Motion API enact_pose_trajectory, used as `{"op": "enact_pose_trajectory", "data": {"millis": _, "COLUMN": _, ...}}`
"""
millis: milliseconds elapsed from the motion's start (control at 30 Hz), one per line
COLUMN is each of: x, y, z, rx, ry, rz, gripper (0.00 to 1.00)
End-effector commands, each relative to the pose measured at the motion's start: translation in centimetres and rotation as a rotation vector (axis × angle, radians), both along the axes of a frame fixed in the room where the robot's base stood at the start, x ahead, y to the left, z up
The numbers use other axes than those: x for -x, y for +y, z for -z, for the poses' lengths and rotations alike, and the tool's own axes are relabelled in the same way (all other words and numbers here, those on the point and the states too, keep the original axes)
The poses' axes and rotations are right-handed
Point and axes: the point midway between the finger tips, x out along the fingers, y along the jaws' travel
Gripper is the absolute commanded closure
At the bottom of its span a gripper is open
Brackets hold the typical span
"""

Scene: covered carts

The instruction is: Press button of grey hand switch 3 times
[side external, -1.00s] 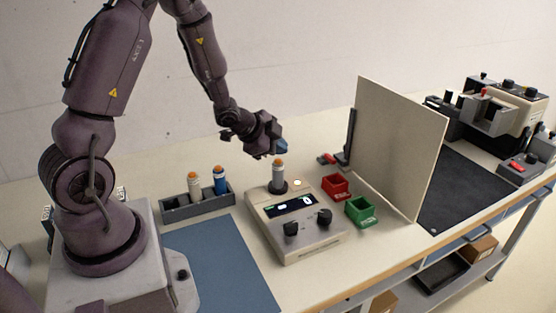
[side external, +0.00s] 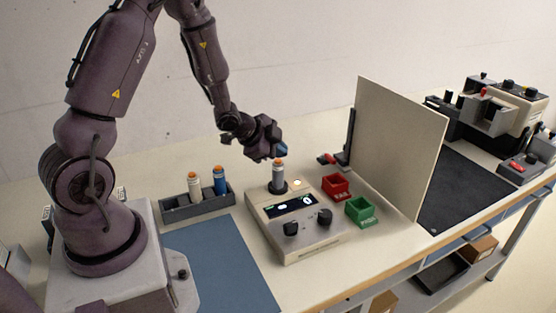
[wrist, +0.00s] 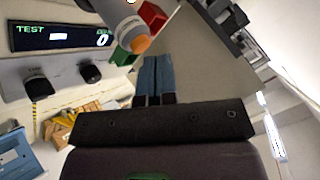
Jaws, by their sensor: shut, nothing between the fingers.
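The grey hand switch (side external: 278,178) stands upright in the tester box (side external: 310,243), with its orange button (side external: 278,161) on top. In the wrist view the hand switch (wrist: 122,18) is at the top, tilted in the picture, with its orange button (wrist: 141,44) facing the camera. My gripper (side external: 282,152) is shut and empty, its blue fingertips just above the button and slightly right of it. In the wrist view the fingertips (wrist: 156,75) appear apart from the button. The display (wrist: 60,36) reads TEST and 0.
A grey rack (side external: 198,206) at left holds a white and a blue hand switch. A red bin (side external: 335,187) and a green bin (side external: 360,211) stand right of the box. An upright panel (side external: 395,145) stands behind them. A blue mat (side external: 220,265) lies clear in front.

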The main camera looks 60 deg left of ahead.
Motion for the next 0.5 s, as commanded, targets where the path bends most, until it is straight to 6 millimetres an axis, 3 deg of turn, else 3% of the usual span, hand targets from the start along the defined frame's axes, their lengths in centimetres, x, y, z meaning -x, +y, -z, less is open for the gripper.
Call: {"op": "enact_pose_trajectory", "data": {"millis": 500, "x": 0.0, "y": 0.0, "z": 0.65, "rx": 0.001, "ry": 0.001, "rz": -0.001, "gripper": 1.0}}
